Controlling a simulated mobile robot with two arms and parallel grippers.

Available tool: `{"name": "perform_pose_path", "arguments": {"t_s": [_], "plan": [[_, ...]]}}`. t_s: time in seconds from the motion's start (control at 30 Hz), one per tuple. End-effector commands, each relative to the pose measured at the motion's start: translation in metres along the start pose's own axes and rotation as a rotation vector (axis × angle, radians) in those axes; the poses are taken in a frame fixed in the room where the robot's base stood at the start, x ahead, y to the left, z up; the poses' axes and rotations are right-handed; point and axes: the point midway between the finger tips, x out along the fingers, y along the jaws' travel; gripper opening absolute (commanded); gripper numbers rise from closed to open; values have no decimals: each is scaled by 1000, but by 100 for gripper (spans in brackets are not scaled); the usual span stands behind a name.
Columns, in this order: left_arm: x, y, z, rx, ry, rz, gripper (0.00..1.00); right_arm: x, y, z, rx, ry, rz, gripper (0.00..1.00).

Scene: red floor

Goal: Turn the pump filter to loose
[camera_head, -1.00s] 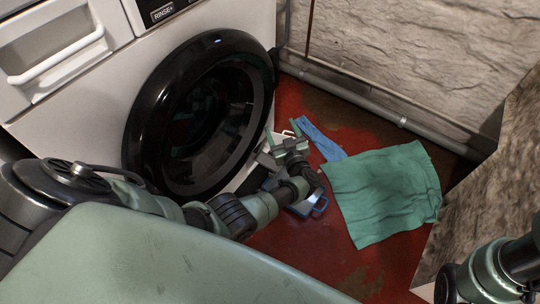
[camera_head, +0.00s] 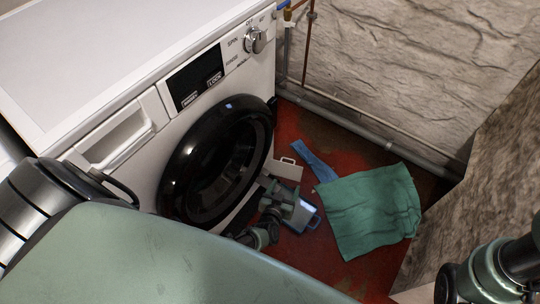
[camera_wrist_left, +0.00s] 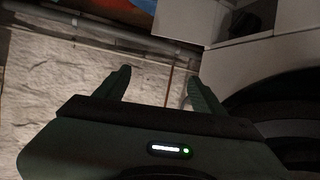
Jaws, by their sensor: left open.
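The white washing machine (camera_head: 150,60) stands at the left in the head view, with its round black door (camera_head: 218,165) shut. I cannot make out the pump filter; the low front corner of the machine is partly behind my left gripper. My left gripper (camera_head: 288,196) is low beside that corner, above a shallow blue-grey tray (camera_head: 310,222) on the floor. In the left wrist view, the two fingers of my left gripper (camera_wrist_left: 160,84) are apart with nothing between them. A pale flap with a handle (camera_head: 287,168) shows just behind the gripper. My right gripper is out of view.
A pipe (camera_head: 350,125) runs along the stone wall (camera_head: 400,60). A rough stone block (camera_head: 490,190) stands at the right.

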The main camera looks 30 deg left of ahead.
Motion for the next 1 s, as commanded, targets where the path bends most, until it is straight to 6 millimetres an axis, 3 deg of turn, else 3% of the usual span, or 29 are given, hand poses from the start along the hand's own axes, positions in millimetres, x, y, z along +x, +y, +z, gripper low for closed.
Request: {"name": "perform_pose_path", "arguments": {"t_s": [0.03,0.1,0.6,0.8,1.0], "plan": [[-14,0,-3,12,-31,18,69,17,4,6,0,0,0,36],[-27,2,4,29,-72,46,69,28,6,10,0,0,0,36],[-111,-2,47,117,-326,167,69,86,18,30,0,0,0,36],[-131,-5,58,136,-384,186,69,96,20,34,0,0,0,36],[-136,-6,62,143,-403,191,69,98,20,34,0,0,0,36]]}}
